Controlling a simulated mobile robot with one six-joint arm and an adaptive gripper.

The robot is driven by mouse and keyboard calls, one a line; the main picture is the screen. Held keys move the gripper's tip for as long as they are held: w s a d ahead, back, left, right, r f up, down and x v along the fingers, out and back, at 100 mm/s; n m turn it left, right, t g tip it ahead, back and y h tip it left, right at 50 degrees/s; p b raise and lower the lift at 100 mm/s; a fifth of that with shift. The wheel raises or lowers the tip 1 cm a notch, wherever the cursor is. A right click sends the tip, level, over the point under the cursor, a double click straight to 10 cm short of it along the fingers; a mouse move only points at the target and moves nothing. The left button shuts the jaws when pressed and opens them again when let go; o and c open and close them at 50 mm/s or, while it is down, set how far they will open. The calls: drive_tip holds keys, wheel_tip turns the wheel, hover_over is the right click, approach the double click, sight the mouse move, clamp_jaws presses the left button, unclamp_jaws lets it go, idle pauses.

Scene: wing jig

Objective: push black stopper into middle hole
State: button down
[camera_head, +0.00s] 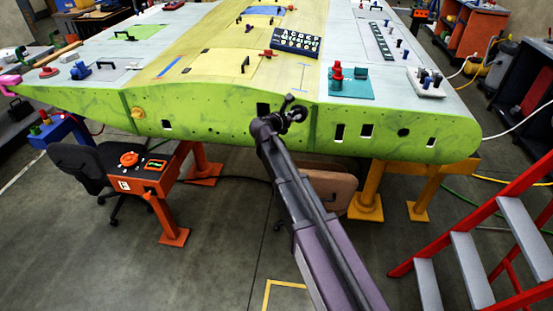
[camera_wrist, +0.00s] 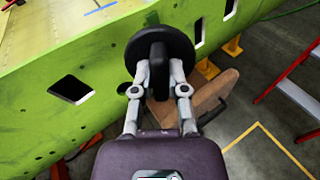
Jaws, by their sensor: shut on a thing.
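The black stopper (camera_wrist: 160,52) is a round disc with a grip bar, held between the fingertips of my gripper (camera_wrist: 158,82) in the wrist view. In the head view the stopper (camera_head: 298,113) and my gripper (camera_head: 284,117) are in front of the green edge of the wing (camera_head: 220,125).
To the right on the edge are more openings (camera_head: 340,131) and a dark round spot (camera_head: 403,132). An orange stand (camera_head: 145,175) and a black chair (camera_head: 85,165) are at left. Red steps (camera_head: 470,235) stand at right. A brown padded object (camera_head: 330,190) is below the edge.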

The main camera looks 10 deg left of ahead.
drive_tip(key=w+a+f+n+t+y+b, duration=0.2)
drive_tip(key=a+f+n+y+b, duration=0.1)
drive_tip(key=f+b, duration=0.7)
drive_tip(key=w+a+f+n+t+y+b, duration=0.2)
drive_tip(key=f+n+b, duration=0.3)
drive_tip(key=f+b, duration=0.5)
drive_tip(key=a+t+y+b, duration=0.1)
drive_tip(key=b, duration=0.2)
drive_tip(key=shift+f+y+b, duration=0.2)
drive_tip(key=shift+y+b, duration=0.15)
drive_tip(key=shift+y, duration=0.05)
drive_tip(key=shift+w+a, duration=0.1)
drive_tip(key=shift+w, duration=0.1)
approach(281, 135)
drive_tip(key=shift+w+d+r, duration=0.2)
drive_tip(key=shift+w+r, duration=0.35)
drive_tip(key=shift+r, duration=0.05)
drive_tip(key=shift+w+d+r, duration=0.25)
drive_tip(key=shift+w+r, duration=0.3)
drive_tip(key=shift+w, duration=0.05)
drive_tip(key=shift+w+d, duration=0.1)
drive_tip(key=shift+w, duration=2.3)
idle(0.5)
drive_tip(key=c, duration=0.6)
unclamp_jaws()
